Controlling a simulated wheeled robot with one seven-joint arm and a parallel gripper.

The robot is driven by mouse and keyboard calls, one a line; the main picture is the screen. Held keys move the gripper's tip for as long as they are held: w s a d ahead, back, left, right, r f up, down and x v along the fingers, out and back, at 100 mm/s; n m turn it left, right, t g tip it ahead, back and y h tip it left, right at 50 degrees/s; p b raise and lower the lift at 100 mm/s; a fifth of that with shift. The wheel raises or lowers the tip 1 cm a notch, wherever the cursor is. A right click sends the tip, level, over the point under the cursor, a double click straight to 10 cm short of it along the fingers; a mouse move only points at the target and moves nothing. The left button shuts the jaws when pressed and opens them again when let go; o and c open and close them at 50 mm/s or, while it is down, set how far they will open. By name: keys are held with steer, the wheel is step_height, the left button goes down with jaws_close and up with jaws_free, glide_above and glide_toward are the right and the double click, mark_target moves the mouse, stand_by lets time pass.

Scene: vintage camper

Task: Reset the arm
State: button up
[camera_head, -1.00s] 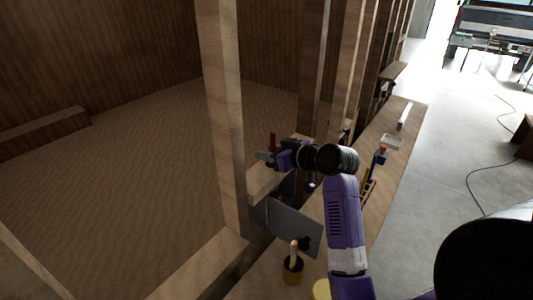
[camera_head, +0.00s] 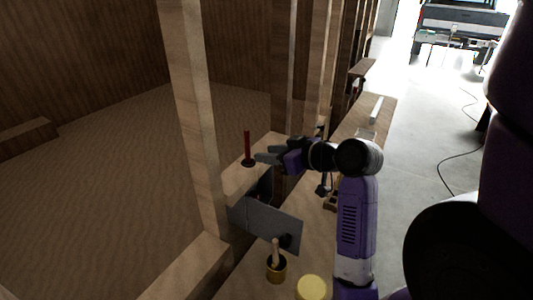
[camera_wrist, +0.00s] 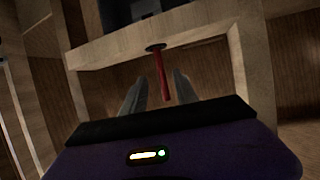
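My gripper (camera_head: 266,156) is at the end of my purple arm, over the wooden ledge beside the posts. In the wrist view its two grey fingers (camera_wrist: 158,88) are spread apart with nothing held between them. A red stick with a dark round base (camera_head: 247,147) stands upright on the ledge, just left of the fingertips and apart from them. In the wrist view the red stick (camera_wrist: 163,75) shows upside down, beyond the gap between the fingers.
A wooden post (camera_head: 194,115) rises left of my gripper. A grey metal plate (camera_head: 266,222) lies tilted below my arm. A dark-and-yellow pot with a stick (camera_head: 276,265) and a yellow round thing (camera_head: 311,288) stand at the front. Grey floor (camera_head: 415,130) is open at right.

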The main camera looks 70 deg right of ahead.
stand_by(0.3)
steer(key=s+d+r+m+h, duration=0.1)
steer(key=d+r+m+h, duration=0.3)
steer(key=r+h, duration=0.1)
steer(key=a+f+n+t+y, duration=0.15)
steer(key=a+f, duration=0.35)
steer(key=a, duration=0.8)
steer(key=a+f+n+t+y, duration=0.1)
steer(key=a+f+n+t, duration=0.3)
steer(key=a, duration=0.9)
steer(key=s+a+f+n+g+y, duration=0.1)
steer(key=s+a+f+y, duration=0.3)
steer(key=s+a, duration=0.2)
steer(key=s+a+f+n+g+y, duration=0.2)
steer(key=s+a, duration=0.4)
steer(key=a, duration=0.4)
steer(key=shift+a+f+y, duration=0.3)
steer(key=shift+f+y, duration=0.55)
steer(key=shift+y, duration=0.2)
steer(key=shift+o, duration=0.2)
steer(key=shift+n, duration=0.25)
